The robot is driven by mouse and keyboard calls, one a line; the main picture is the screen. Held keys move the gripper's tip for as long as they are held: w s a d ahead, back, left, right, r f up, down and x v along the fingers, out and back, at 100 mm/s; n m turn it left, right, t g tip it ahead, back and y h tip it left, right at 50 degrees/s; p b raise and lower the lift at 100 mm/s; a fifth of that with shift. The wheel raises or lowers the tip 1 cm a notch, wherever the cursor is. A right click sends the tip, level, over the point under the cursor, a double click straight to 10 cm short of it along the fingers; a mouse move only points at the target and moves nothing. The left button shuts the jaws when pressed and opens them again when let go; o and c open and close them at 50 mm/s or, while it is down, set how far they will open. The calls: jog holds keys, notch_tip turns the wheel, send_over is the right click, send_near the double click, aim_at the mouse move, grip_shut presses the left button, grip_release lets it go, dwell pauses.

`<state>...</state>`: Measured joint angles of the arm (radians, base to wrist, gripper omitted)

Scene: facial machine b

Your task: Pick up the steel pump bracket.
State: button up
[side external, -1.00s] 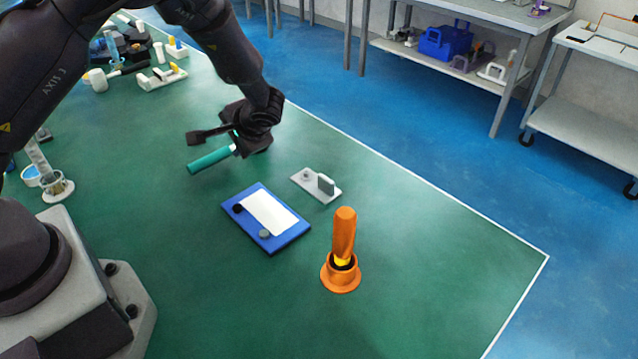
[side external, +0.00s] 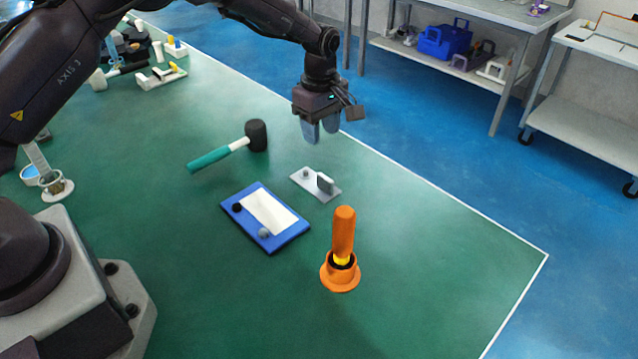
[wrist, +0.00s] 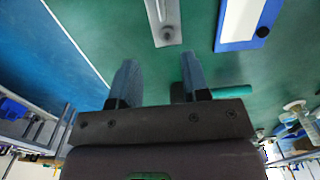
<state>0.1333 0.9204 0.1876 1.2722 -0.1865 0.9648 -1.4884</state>
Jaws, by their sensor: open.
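The steel pump bracket (side external: 312,188) lies flat on the green table in the side external view. It is a light grey plate with an upright tab at one end and a small round boss at the other. It also shows at the top of the wrist view (wrist: 168,36), partly cut off by the frame edge. My gripper (side external: 320,138) hangs above the table behind the bracket, fingers pointing down. The fingers are apart with nothing between them. In the wrist view the gripper (wrist: 155,75) has a clear gap between its blue-grey fingers, and the bracket is ahead of them.
A blue board with a white panel (side external: 268,216) lies beside the bracket. An orange-handled tool (side external: 343,235) stands in an orange holder (side external: 341,279) in front. A mallet with teal handle (side external: 210,160) lies to the left. The table's right side is bare.

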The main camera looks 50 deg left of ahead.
aim_at(320, 173)
notch_tip(320, 173, down, 7)
jog(key=shift+r, duration=0.1)
jog(key=shift+s+d+f, duration=0.1)
jog(key=shift+s+f, duration=0.05)
jog(key=shift+f, duration=1.2)
jog(key=shift+s+d+f, duration=0.1)
jog(key=shift+f, duration=1.25)
jog(key=shift+c, duration=0.2)
grip_shut()
